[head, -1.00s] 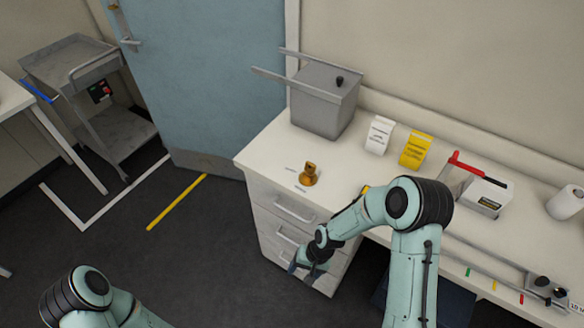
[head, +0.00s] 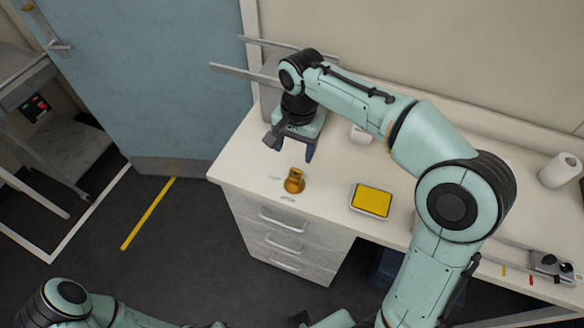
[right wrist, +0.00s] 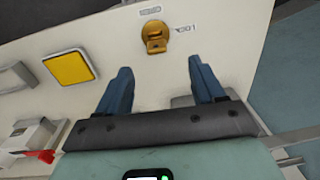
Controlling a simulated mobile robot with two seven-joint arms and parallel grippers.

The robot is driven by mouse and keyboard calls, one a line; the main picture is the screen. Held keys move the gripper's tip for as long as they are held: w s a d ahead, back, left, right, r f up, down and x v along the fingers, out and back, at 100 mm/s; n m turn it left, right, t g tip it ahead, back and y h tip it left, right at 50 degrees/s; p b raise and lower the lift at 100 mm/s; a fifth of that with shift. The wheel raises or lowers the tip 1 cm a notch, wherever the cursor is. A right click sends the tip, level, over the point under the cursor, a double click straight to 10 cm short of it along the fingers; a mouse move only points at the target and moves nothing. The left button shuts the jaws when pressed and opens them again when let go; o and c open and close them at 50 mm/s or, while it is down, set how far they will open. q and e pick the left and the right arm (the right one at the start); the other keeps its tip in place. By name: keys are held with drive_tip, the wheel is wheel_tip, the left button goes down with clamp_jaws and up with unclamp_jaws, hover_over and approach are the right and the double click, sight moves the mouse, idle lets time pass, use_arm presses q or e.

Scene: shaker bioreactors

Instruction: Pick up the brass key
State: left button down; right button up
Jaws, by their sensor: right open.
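The brass key (head: 294,181) is a small golden-brown piece standing on the white counter near its left front corner. In the right wrist view the brass key (right wrist: 155,37) lies ahead of the fingers, roughly in line with the gap between them. My right gripper (head: 290,148) is open and empty, above the counter and just behind the key in the head view. Its two dark blue fingers (right wrist: 160,66) are spread apart and do not touch the key. My left arm shows at the bottom left; its gripper cannot be made out.
A yellow-topped square pad (head: 372,201) lies on the counter right of the key. A grey metal box (head: 270,98) stands behind my right gripper, partly hidden. A white roll (head: 560,168) is at the far right. The drawer unit (head: 280,235) is below. Counter around the key is clear.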

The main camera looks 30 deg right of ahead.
sight(296, 171)
wheel_tip(296, 171, down, 6)
drive_tip(key=shift+w+f+b, duration=0.1)
drive_tip(key=shift+f+b, duration=0.05)
drive_tip(key=shift+b, duration=0.2)
drive_tip(key=f, duration=0.4)
drive_tip(key=shift+w+d+f, duration=0.1)
drive_tip(key=shift+d+f, duration=0.1)
drive_tip(key=shift+d, duration=0.2)
drive_tip(key=shift+f, duration=0.4)
drive_tip(key=c, duration=1.1)
